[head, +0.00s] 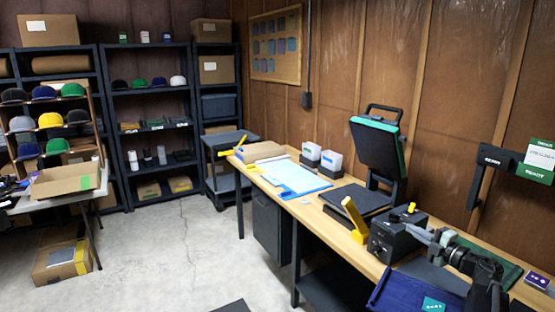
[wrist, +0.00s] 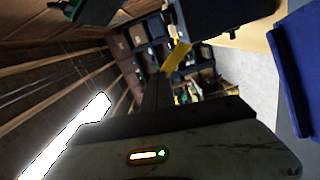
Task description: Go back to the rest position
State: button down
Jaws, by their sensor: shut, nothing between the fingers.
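My gripper (head: 414,233) is at the right of the head view, at the end of my arm above the long wooden workbench (head: 330,196). It points left, toward a black box-shaped device (head: 392,238) with a yellow knob, and overlaps it in the picture. I cannot tell whether they touch. In the wrist view my gripper (wrist: 157,78) shows as dark fingers close together. They are shut with nothing between them.
A heat press (head: 372,150) stands open on the bench, with a yellow-handled tool (head: 355,219) in front. A wall-side sign arm (head: 505,160) is at the right.

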jog(key=w+a+r+m+t+h+p, duration=0.1)
jog(key=w+a+r+m+h+p, duration=0.2)
jog(key=a, duration=0.4)
jog(key=w+a+r+m+t, duration=0.2)
jog(key=w+a+r+m, duration=0.15)
jog(key=a, duration=0.35)
jog(key=w+a+r+m+t+h+p, duration=0.1)
jog(key=w+a+r+m+h+p, duration=0.2)
jog(key=a, duration=0.4)
jog(key=s+a+f+m+g+h, duration=0.1)
jog(key=s+f+m+g+h, duration=0.1)
jog(key=s+f+m+g, duration=0.45)
jog(key=s+a+f+m+g+h, duration=0.1)
jog(key=s+f+m+g+h, duration=0.25)
jog(key=f, duration=0.65)
jog(key=s+a+f+g+y, duration=0.1)
jog(key=s+a+f+g, duration=0.1)
jog(key=s, duration=0.4)
jog(key=s+a+f+m+g+y, duration=0.1)
jog(key=s+f+g, duration=0.3)
jog(key=s, duration=0.2)
jog(key=s+a+f+m+g+y, duration=0.1)
jog(key=s+a+f+g, duration=0.1)
jog(key=s, duration=0.4)
jog(key=shift+s+a+f+g+y, duration=0.4)
jog(key=shift+f+g, duration=0.35)
jog(key=shift+g, duration=0.25)
